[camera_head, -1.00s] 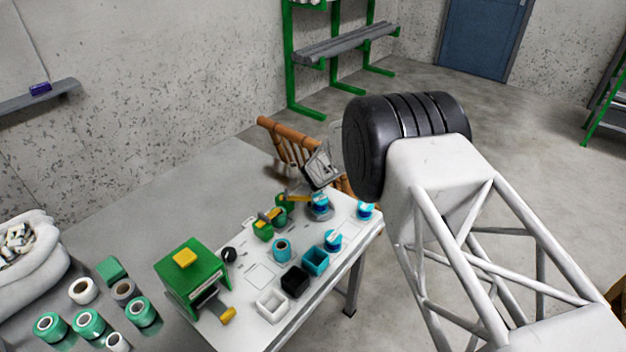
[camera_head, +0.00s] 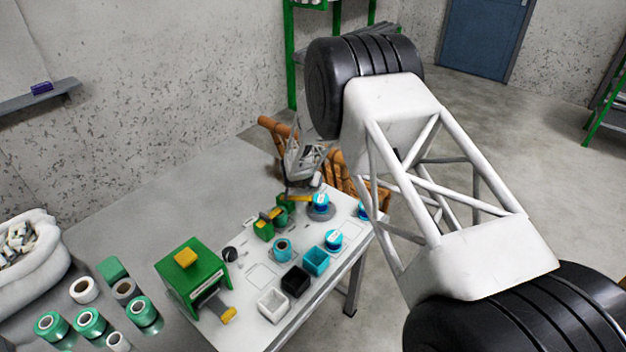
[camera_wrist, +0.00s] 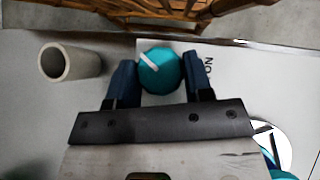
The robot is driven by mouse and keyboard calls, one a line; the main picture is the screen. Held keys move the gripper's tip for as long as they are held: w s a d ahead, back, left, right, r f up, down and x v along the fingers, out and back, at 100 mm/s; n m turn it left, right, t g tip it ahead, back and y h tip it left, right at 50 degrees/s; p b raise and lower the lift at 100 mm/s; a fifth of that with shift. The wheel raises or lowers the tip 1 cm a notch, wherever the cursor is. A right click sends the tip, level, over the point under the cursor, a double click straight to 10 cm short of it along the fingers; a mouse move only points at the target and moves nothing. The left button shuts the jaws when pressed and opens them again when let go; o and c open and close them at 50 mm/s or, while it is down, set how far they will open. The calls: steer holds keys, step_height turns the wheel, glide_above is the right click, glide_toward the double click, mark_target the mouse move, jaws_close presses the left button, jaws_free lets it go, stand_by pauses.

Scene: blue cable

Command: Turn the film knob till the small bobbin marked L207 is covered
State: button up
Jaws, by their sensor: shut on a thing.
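In the wrist view my gripper (camera_wrist: 160,64) has its two dark blue fingers on either side of a round teal knob (camera_wrist: 162,76) with a white pointer line, and is shut on it. The pointer slants toward the upper left. In the head view my gripper (camera_head: 302,184) is at the back edge of the white table, and the knob is hidden there. Teal bobbins with white tops (camera_head: 320,201) stand on the table. Their labels are too small to read, so I cannot tell which is L207.
The table (camera_head: 252,250) also holds a green box (camera_head: 193,277), a white bin (camera_head: 272,304), a black bin (camera_head: 295,279) and a teal bin (camera_head: 316,261). A wooden chair (camera_head: 372,188) is behind it.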

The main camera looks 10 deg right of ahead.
steer(key=m+g+h, duration=0.1)
steer(key=m, duration=0.2)
steer(key=m+g+h, duration=0.2)
steer(key=shift+w+a+m, duration=0.15)
steer(key=shift+w+m, duration=0.05)
steer(key=shift+m, duration=0.2)
steer(key=m+g+h, duration=0.1)
steer(key=m+g, duration=0.3)
steer(key=m, duration=0.1)
steer(key=shift+w, duration=0.15)
steer(key=shift+m, duration=0.3)
steer(key=o, duration=0.9)
steer(key=shift+a+r, duration=0.1)
steer(key=shift+a, duration=0.05)
steer(key=shift+v, duration=3.75)
steer(key=shift+w, duration=0.1)
